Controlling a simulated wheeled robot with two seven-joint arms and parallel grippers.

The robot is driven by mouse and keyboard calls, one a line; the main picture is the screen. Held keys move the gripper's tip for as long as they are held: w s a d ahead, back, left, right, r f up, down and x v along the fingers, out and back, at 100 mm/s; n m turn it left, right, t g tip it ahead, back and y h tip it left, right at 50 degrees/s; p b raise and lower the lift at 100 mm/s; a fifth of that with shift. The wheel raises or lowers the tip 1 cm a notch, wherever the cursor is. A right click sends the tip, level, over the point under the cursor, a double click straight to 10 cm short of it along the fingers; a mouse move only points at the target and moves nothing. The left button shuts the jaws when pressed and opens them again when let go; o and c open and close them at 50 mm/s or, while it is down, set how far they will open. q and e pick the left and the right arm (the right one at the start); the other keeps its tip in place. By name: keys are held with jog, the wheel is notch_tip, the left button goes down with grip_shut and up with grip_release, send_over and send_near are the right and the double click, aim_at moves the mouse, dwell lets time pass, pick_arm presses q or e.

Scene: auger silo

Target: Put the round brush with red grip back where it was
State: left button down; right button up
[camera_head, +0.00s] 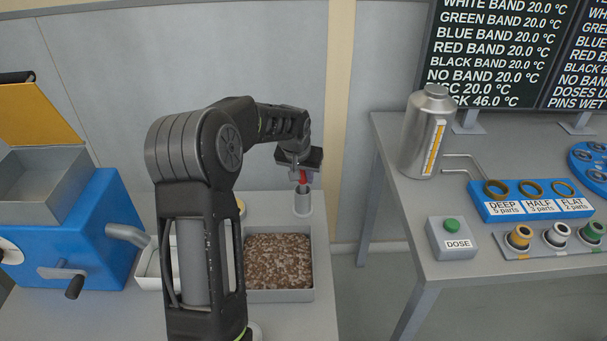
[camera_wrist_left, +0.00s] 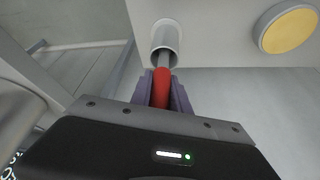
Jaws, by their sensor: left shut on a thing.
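The round brush with red grip (camera_head: 303,177) is held upright in my left gripper (camera_head: 301,172) at the back of the left table. In the left wrist view, the red grip (camera_wrist_left: 161,88) sits between the two purple fingers of my left gripper (camera_wrist_left: 163,85), which is shut on it. A grey metal cup (camera_head: 303,203) stands directly below the brush. In the left wrist view, the brush's grey shaft runs into the mouth of this cup (camera_wrist_left: 165,36). The brush head is hidden. My right gripper is not in view.
A tray of brown pellets (camera_head: 278,262) stands in front of the cup. A blue machine with a crank (camera_head: 75,230) stands at the left. The right table holds a metal flask (camera_head: 427,130), a DOSE button box (camera_head: 452,238) and a blue DEEP/HALF/FLAT rack (camera_head: 530,200).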

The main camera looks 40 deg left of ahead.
pick_arm(q)
jog(key=shift+f, duration=0.2)
jog(key=c, duration=1.2)
grip_release()
jog(key=shift+r, duration=0.1)
jog(key=shift+c, duration=0.2)
jog(key=shift+r, duration=0.1)
jog(key=shift+s+r, duration=0.15)
jog(key=shift+r, duration=0.4)
jog(key=v, duration=1.1)
jog(key=shift+b, duration=0.45)
